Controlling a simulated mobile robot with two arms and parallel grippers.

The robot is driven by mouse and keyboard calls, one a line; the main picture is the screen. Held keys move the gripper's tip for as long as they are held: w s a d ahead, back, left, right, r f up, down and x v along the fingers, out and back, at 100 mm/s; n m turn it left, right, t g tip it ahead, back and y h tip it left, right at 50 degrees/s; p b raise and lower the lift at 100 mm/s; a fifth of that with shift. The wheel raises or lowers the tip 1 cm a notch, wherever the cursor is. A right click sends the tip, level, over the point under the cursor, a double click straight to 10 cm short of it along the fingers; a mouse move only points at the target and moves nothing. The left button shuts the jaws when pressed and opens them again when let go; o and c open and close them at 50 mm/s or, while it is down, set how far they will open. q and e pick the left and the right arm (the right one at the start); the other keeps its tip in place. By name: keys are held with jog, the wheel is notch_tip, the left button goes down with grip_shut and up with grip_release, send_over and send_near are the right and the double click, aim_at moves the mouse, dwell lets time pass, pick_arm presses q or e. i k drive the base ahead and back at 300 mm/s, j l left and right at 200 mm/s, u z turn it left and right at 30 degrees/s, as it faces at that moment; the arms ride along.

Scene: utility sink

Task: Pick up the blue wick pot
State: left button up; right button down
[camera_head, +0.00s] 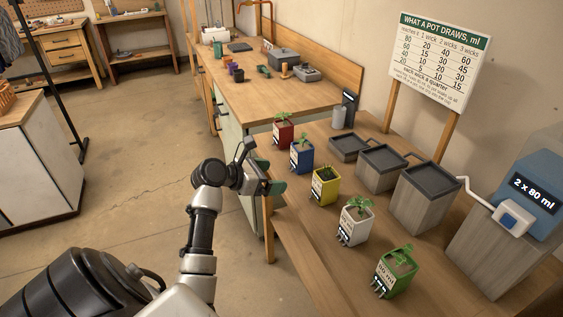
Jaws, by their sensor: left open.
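The blue wick pot (302,160) stands upright on the wooden bench, with a small green plant in it and a pale label on its front. It is in a row between the red pot (284,135) and the yellow pot (325,188). My left gripper (270,176) is open and empty at the bench's near left edge. It is to the left of the blue pot and apart from it in the picture. My right gripper is not in view.
A white pot (355,225) and a green pot (396,275) continue the row toward the front. Grey trays on blocks (425,197) stand behind, with a blue tank marked "2 x 80 ml" (540,190) at the right. A sign (438,62) stands at the back.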

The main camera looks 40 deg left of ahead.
aim_at(301, 150)
jog(key=u, duration=1.1)
